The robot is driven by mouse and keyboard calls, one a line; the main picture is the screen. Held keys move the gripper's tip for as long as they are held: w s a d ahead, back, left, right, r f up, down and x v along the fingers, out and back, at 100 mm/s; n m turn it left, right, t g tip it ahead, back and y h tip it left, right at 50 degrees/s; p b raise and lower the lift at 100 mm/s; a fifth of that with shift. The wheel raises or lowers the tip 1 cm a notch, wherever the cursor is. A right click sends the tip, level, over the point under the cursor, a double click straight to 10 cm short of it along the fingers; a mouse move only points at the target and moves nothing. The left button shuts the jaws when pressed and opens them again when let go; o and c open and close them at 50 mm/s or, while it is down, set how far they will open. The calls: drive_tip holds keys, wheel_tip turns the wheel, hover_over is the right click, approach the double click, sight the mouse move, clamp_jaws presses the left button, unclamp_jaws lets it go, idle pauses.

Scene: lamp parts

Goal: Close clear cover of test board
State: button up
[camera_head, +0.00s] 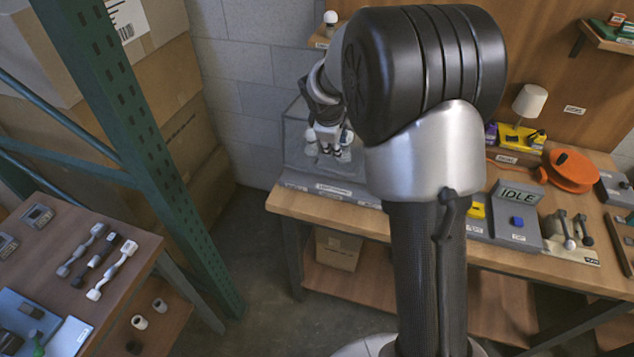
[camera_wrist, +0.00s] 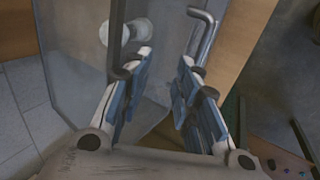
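The clear cover (camera_head: 294,140) is a see-through panel at the left end of the workbench, over or behind the grey test board (camera_head: 318,183). My arm hides part of it, and I cannot tell its exact angle. In the wrist view the clear cover (camera_wrist: 70,75) fills the left and middle, with a rounded white thing (camera_wrist: 128,31) near its top. A bent grey metal bar (camera_wrist: 203,32), perhaps a handle, reaches down by my right fingertip. My gripper (camera_wrist: 164,62) is open, its blue-padded fingers apart with nothing clearly held. It also shows in the head view (camera_head: 330,150), in front of the cover.
The workbench (camera_head: 375,226) runs right, with an IDLE display (camera_head: 517,196), an orange reel (camera_head: 571,170) and a small lamp (camera_head: 528,103). A green rack post (camera_head: 150,130) and a side table (camera_head: 135,255) stand at left. The floor between is clear.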

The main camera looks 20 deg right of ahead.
drive_tip(key=s+a+b, duration=0.6)
drive_tip(key=s+a, duration=0.4)
drive_tip(key=s, duration=0.4)
drive_tip(key=shift+s+r, duration=0.4)
drive_tip(key=shift+r, duration=0.05)
idle(0.9)
drive_tip(key=shift+r, duration=0.1)
idle(0.3)
drive_tip(key=v, duration=1.1)
drive_tip(key=shift+s+r, duration=0.2)
drive_tip(key=shift+r, duration=0.15)
drive_tip(key=shift+a, duration=0.1)
drive_tip(key=s+d+f+m+y, duration=0.1)
drive_tip(key=s+d+f+m, duration=0.1)
drive_tip(key=s+m, duration=0.3)
drive_tip(key=s+d+f+m+y, duration=0.2)
drive_tip(key=s+m, duration=0.4)
drive_tip(key=s, duration=0.6)
drive_tip(key=shift+s+f, duration=0.25)
drive_tip(key=shift+f, duration=0.4)
